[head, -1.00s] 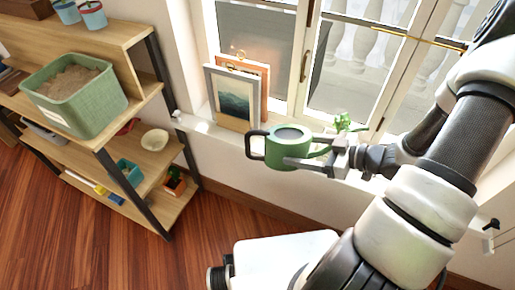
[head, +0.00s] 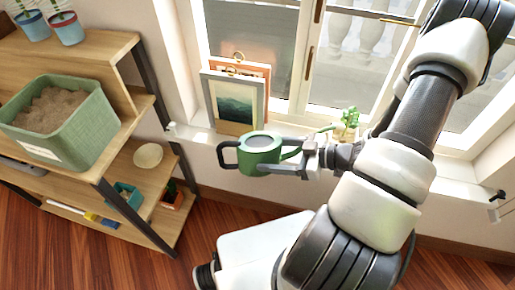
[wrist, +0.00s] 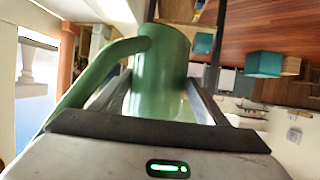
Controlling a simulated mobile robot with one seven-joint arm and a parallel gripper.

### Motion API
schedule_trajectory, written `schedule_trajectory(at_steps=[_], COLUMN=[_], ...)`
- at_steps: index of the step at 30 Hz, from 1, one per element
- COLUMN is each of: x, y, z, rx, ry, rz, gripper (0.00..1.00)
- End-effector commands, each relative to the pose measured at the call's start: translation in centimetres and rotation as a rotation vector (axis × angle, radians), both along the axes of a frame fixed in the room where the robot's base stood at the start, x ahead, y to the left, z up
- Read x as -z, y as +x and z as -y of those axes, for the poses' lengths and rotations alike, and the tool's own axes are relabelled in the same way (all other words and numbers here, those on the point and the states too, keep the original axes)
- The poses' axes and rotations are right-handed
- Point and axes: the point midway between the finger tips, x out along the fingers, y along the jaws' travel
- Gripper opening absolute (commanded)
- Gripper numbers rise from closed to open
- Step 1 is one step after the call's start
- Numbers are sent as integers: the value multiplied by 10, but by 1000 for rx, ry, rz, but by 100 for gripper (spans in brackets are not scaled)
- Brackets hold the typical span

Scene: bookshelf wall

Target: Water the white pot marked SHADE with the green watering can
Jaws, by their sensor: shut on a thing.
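The green watering can (head: 259,160) is held roughly upright in front of the windowsill, its black handle to the left and its green spout pointing right toward my arm. My gripper (head: 283,154) is shut on the can's body, one finger on each side. In the wrist view the can (wrist: 160,80) fills the space between the fingers, with the spout running down to the left. Two small plant pots stand on the shelf top: a pale blue one (head: 33,27) and a blue one with a reddish rim (head: 67,30). I can read no SHADE mark on any pot.
A green bin of soil (head: 60,125) sits on the wooden shelf unit (head: 100,45), with a bowl (head: 148,155) below. Framed pictures (head: 235,98) lean on the sill left of the can. A small green plant (head: 349,118) stands on the sill. Floor between shelf and me is clear.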

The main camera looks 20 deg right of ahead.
Motion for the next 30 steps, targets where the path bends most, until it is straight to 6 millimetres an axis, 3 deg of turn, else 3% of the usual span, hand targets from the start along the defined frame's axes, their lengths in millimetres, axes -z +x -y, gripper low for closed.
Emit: schedule_trajectory(at_steps=[8, 24, 30], x=[4, 28, 31], y=[1, -2, -2], z=[5, 43, 40], rx=[3, 1, 0], ry=[14, 120, 193], rz=[4, 11, 15], gripper=[32, 32, 32])
